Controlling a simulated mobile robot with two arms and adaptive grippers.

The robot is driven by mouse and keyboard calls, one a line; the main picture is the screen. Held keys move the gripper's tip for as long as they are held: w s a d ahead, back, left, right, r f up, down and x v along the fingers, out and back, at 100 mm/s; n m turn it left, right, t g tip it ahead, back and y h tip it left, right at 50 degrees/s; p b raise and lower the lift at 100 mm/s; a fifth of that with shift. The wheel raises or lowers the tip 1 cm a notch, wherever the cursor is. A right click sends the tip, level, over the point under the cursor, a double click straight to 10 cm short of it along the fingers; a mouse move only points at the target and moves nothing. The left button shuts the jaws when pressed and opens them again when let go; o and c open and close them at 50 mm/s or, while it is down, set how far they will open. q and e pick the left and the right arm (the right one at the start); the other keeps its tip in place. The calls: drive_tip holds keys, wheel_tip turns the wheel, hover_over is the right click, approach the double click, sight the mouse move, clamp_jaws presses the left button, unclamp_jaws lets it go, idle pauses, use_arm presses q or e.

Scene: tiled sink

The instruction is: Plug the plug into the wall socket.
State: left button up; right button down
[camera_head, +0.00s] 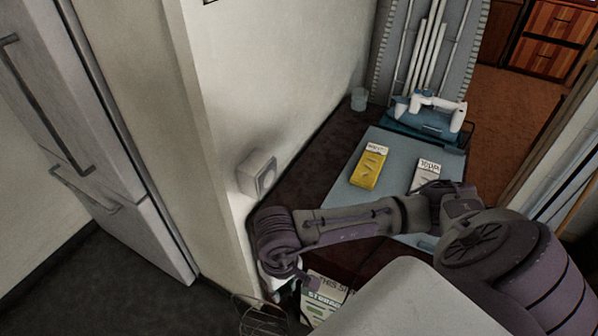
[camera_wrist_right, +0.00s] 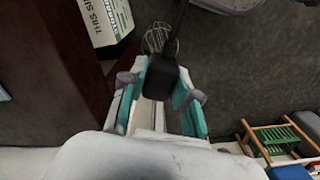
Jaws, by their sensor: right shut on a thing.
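The wall socket (camera_head: 264,173) is a pale square box on the cream wall, left of the counter. My right gripper (camera_wrist_right: 161,88) has teal-lined fingers and is shut on the black plug (camera_wrist_right: 168,84). A dark cable (camera_wrist_right: 180,25) runs from the plug toward the top of the right wrist view. In the head view, my right wrist is just below the socket and apart from it. The gripper (camera_head: 279,278) hangs under the wrist, mostly hidden. I cannot make out the plug there. The plug's prongs are not visible. My left gripper is not in view.
A yellow box (camera_head: 369,165) and a white box (camera_head: 427,175) are on the pale blue board (camera_head: 352,200). A glass (camera_head: 359,99) stands against the wall. A printed carton (camera_head: 323,291) and a wire basket (camera_head: 262,318) are low near the gripper. A fridge (camera_head: 100,130) is left.

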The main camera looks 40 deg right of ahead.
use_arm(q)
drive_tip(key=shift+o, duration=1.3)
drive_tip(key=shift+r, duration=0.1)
use_arm(e)
drive_tip(key=shift+r, duration=0.1)
use_arm(q)
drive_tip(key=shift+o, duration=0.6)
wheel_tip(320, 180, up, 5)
drive_tip(key=p, duration=0.5)
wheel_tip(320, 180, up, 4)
drive_tip(key=p, duration=0.3)
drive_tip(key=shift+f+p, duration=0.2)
drive_tip(key=shift+p, duration=0.2)
use_arm(e)
drive_tip(key=w+d+r+m, duration=0.4)
drive_tip(key=w+d+m, duration=0.2)
drive_tip(key=d, duration=0.2)
drive_tip(key=w+d+r+m, duration=0.5)
drive_tip(key=w+d+m, duration=0.2)
drive_tip(key=shift+w+d+m, duration=0.25)
drive_tip(key=shift+d+m, duration=0.05)
drive_tip(key=shift+d, duration=0.05)
drive_tip(key=shift+r, duration=0.1)
